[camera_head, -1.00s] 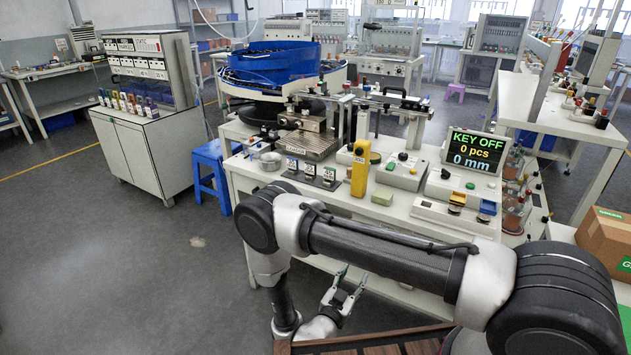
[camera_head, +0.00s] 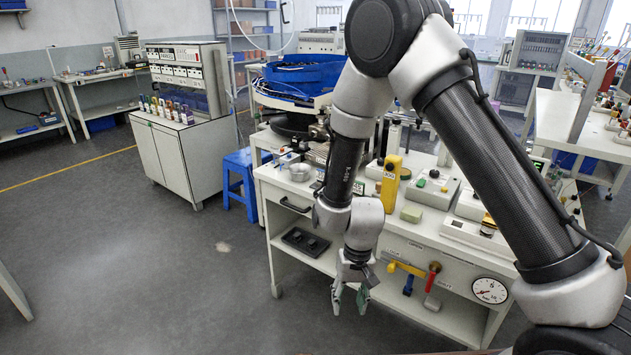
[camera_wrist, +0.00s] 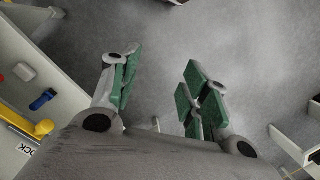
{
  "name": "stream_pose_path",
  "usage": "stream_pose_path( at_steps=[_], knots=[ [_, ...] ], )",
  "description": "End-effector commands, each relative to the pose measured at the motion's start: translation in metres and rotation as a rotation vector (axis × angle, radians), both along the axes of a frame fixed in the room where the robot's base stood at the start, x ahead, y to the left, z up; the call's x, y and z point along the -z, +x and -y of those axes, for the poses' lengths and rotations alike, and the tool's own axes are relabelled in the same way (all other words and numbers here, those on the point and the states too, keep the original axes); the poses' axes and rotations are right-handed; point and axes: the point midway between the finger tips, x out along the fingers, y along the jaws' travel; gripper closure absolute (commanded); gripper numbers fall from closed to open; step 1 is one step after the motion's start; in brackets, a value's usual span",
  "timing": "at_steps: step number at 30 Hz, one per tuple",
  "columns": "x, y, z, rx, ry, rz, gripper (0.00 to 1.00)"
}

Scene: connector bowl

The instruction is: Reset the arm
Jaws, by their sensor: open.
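My gripper (camera_head: 350,298) hangs pointing down in front of the white workbench (camera_head: 425,232) in the head view. Its green-padded fingers are apart, with nothing between them. In the wrist view my gripper (camera_wrist: 155,92) is also open, with bare grey floor beyond the fingers. My arm is bent high, with its elbow near the top of the head view, and it hides part of the bench and the machine behind it.
The bench front carries a yellow handle (camera_head: 406,269), a red-handled valve (camera_head: 433,272) and a round gauge (camera_head: 489,290). A blue bowl feeder (camera_head: 295,78), a yellow upright device (camera_head: 391,183) and a blue stool (camera_head: 238,180) stand nearby. Floor at left (camera_head: 150,270) is clear.

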Motion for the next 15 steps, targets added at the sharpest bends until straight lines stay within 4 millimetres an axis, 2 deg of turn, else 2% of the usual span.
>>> stream_pose_path(
  at_steps=[1, 6, 12, 15],
  knots=[
    [-0.029, 0.0, 0.01, -0.024, 0.014, -0.015, 0.54],
    [-0.113, -0.012, 0.052, -0.111, 0.025, -0.062, 0.54],
    [-0.197, -0.034, 0.113, -0.172, 0.008, -0.061, 0.54],
    [-0.233, -0.048, 0.144, -0.182, -0.008, -0.036, 0.54]
  ],
)
